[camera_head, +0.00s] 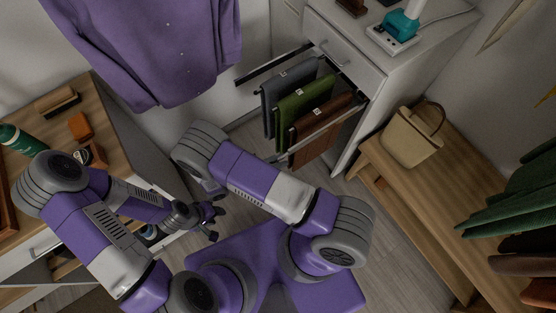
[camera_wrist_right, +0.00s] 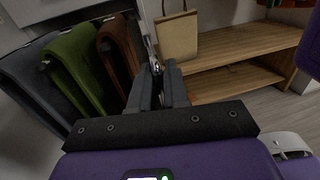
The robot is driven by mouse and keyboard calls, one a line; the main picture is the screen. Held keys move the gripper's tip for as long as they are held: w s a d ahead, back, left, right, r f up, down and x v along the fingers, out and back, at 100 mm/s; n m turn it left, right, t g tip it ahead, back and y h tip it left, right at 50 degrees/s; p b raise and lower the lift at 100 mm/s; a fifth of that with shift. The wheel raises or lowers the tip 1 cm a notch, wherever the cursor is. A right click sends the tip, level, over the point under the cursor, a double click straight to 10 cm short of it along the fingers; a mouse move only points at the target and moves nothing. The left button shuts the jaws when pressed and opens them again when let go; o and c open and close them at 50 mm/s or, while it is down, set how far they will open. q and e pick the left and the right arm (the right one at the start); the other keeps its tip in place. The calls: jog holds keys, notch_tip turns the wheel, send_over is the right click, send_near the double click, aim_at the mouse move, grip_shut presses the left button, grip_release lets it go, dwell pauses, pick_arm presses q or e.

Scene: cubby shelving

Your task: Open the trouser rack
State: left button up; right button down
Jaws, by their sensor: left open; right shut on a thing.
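The trouser rack (camera_head: 272,67) stands out from the white cabinet on two dark rails. Grey (camera_head: 290,92), green (camera_head: 305,97) and brown trousers (camera_head: 318,127) hang on it; the same grey (camera_wrist_right: 45,80), green (camera_wrist_right: 78,60) and brown (camera_wrist_right: 118,55) trousers show in the right wrist view. My right gripper (camera_wrist_right: 160,75) is shut on a thin metallic part of the rack beside the brown trousers; the exact contact is hard to see. In the head view my right arm hides that gripper. My left gripper (camera_head: 216,218) is open and empty, away from the rack.
A wooden bench (camera_head: 420,205) with a tan bag (camera_head: 411,138) stands right of the rack. A wooden-topped cabinet (camera_head: 45,115) with a green bottle (camera_head: 20,140) is at left. A purple shirt (camera_head: 150,45) hangs at the upper left. Some floor shows beneath the rack.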

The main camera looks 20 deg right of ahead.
jog(key=c, duration=1.4)
grip_release()
jog(key=shift+o, duration=0.2)
notch_tip(320, 180, up, 10)
jog(key=p, duration=0.3)
